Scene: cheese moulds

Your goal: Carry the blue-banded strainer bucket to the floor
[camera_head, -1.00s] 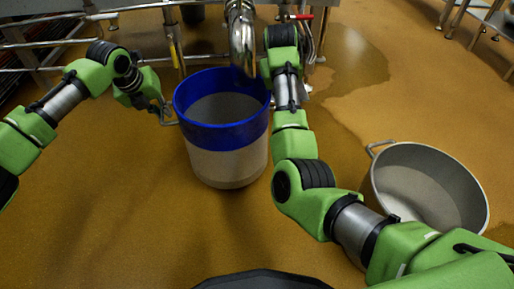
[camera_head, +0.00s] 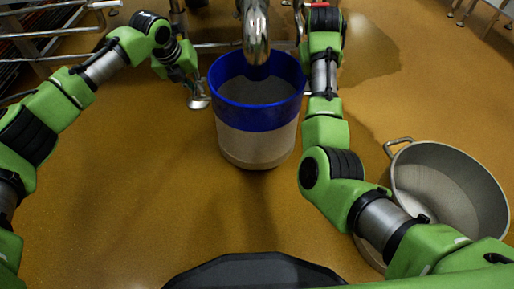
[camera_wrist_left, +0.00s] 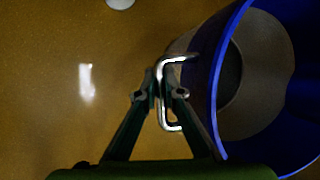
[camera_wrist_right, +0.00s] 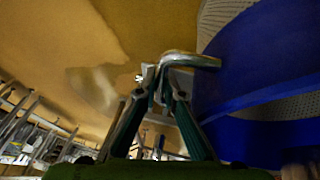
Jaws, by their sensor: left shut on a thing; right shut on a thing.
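The strainer bucket (camera_head: 257,147) has a pale perforated body and a broad blue band (camera_head: 235,116) at the top. It hangs or stands upright between my arms, below a metal pipe; the head view does not settle whether its base touches the floor. My left gripper (camera_wrist_left: 160,88) is shut on the bucket's metal side handle (camera_wrist_left: 174,126). In the head view my left gripper (camera_head: 203,92) is at the bucket's left side. My right gripper (camera_wrist_right: 158,82) is shut on the opposite metal handle (camera_wrist_right: 192,61), beside the blue band. In the head view my right arm hides that grip.
A large grey metal pan (camera_head: 447,186) with side handles stands on the brown floor (camera_head: 120,215) at right, partly behind my right arm. A shiny pipe (camera_head: 256,35) comes down just behind the bucket. Metal rails (camera_head: 60,38) stand back left. Floor in front is clear.

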